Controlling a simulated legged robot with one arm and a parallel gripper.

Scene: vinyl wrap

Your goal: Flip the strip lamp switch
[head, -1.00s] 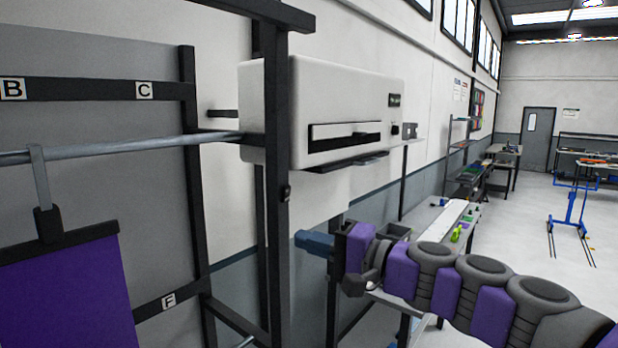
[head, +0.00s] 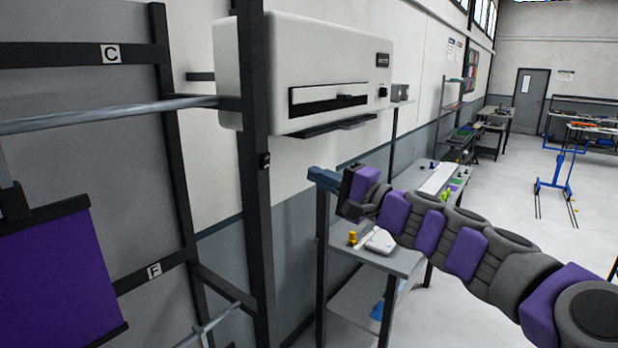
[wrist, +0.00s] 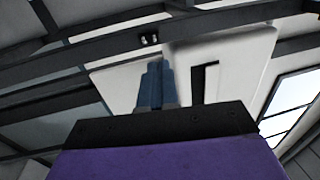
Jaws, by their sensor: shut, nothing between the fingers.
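A small black switch (head: 265,161) with a pale mark is fixed to the dark upright post (head: 256,220) in the head view; I take it for the strip lamp switch. A similar small fitting (wrist: 149,39) shows on a dark beam in the wrist view, above the fingertips. My gripper (head: 322,178) has blue fingers that are shut and empty. It points left toward the post, to the right of the switch and slightly lower in the picture. In the wrist view the closed fingers (wrist: 154,82) point up toward the fitting, apart from it. The switch's lever position is too small to tell.
A white box unit (head: 320,60) with a slot hangs above my gripper. Left stands a dark rack with a metal rail (head: 110,112) and a purple sheet (head: 50,275). A bench (head: 395,262) stands below my arm. Open floor lies to the right.

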